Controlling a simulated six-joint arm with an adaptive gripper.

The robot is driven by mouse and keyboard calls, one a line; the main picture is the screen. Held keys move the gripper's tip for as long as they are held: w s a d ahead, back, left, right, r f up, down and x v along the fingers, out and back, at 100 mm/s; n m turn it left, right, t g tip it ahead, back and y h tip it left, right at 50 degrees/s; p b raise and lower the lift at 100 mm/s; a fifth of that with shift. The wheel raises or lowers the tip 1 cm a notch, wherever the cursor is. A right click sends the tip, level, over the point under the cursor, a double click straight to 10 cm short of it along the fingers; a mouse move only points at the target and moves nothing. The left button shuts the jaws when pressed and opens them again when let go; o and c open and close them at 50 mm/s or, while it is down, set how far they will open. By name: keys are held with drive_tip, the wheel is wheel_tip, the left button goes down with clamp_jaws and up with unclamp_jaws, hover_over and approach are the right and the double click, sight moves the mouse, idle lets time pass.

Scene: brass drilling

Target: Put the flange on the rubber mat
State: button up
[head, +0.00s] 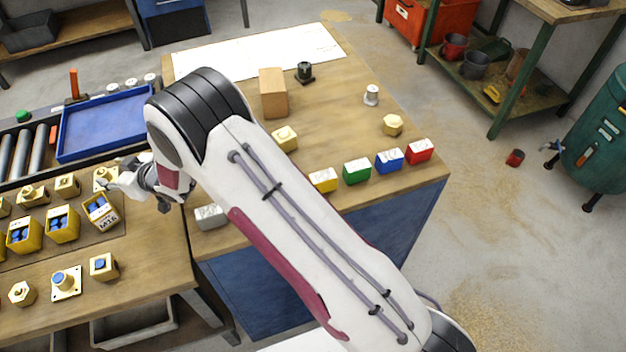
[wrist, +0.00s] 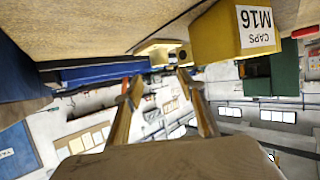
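A brass piece with a square, pale base plate (head: 103,179), which looks like the flange, stands on the left bench beside my gripper (head: 124,180). In the wrist view, my gripper (wrist: 160,88) has its two fingers apart, with nothing visibly held between them. A brass-coloured part (wrist: 158,49) shows just beyond the fingertips; I cannot tell whether they touch it. Another brass piece on a square plate, with a blue top (head: 66,282), stands at the front of the left bench. I cannot clearly make out a rubber mat.
A yellow bin labelled CAPS M16 (wrist: 228,32) is close to my gripper; it also shows in the head view (head: 101,212). Several yellow bins and brass parts crowd the left bench. A blue tray (head: 72,145) lies behind. Coloured blocks and a wooden block (head: 273,95) stand on the right bench.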

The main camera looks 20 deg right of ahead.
drive_tip(key=s+d+r+m+h, duration=0.2)
drive_tip(key=d+r+m+h, duration=0.25)
drive_tip(key=d+r, duration=1.5)
drive_tip(key=s+d+r+m+h, duration=0.2)
drive_tip(key=s+d+r+h, duration=0.25)
drive_tip(key=s+d, duration=0.85)
drive_tip(key=s+d+m+g, duration=0.1)
drive_tip(key=s+d, duration=0.4)
drive_tip(key=s, duration=0.8)
drive_tip(key=s+d+m+g, duration=0.1)
drive_tip(key=s+d, duration=0.4)
drive_tip(key=s, duration=0.8)
drive_tip(key=shift+s+g, duration=0.4)
drive_tip(key=shift+g, duration=0.5)
